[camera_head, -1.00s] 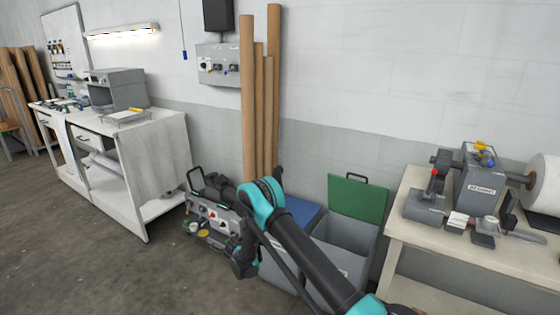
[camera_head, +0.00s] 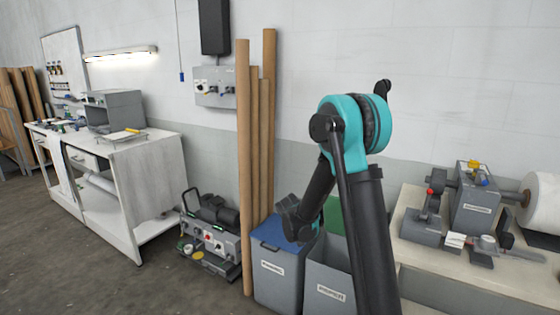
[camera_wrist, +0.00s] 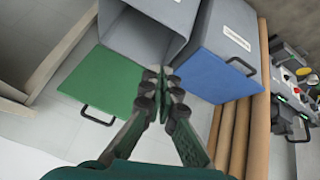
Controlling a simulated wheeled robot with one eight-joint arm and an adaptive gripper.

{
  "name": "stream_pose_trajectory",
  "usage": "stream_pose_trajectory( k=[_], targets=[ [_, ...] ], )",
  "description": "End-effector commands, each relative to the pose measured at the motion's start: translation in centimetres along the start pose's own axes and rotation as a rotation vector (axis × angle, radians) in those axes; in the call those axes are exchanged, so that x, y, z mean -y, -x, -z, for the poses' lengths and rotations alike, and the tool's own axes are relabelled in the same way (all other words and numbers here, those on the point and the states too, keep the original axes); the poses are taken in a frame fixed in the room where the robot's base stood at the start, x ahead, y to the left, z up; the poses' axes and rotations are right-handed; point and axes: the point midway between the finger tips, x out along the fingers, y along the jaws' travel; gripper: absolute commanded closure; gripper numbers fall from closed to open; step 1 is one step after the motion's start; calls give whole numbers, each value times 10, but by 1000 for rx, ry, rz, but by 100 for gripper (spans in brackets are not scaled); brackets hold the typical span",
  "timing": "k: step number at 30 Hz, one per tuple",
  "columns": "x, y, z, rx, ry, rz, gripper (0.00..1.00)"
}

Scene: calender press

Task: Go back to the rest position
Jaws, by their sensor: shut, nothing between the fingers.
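My gripper (camera_wrist: 163,76) is shut and empty in the wrist view, its two dark fingers meeting at the tips. Behind the fingers lie the open grey bin (camera_wrist: 150,35), its raised green lid (camera_wrist: 112,82) and the blue-lidded bin (camera_wrist: 218,58). In the head view my arm is bent up high, with its teal elbow in front of the wall. Its forearm slopes down to the left, and the dark wrist end hangs in front of the bins. The fingertips are hard to make out there.
The grey bin (camera_head: 326,285) and the blue-lidded bin (camera_head: 277,270) stand against the wall. Brown tubes (camera_head: 255,150) lean beside them. A bench with a machine (camera_head: 475,212) stands at the right, a white workbench (camera_head: 150,165) at the left. The floor at the front left is clear.

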Motion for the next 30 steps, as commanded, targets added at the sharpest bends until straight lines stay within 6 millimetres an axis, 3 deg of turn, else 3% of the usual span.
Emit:
stream_pose_trajectory(
  k=[1, 6, 15, 24, 30],
  targets=[
    [-18, 12, -6, 17, 7, 8, 100],
    [-63, 46, -31, 71, 45, 51, 100],
    [-128, 99, -95, 144, 106, 142, 100],
    [-170, 140, -177, 183, 161, 248, 100],
    [-182, 154, -220, 189, 187, 304, 100]
  ],
)
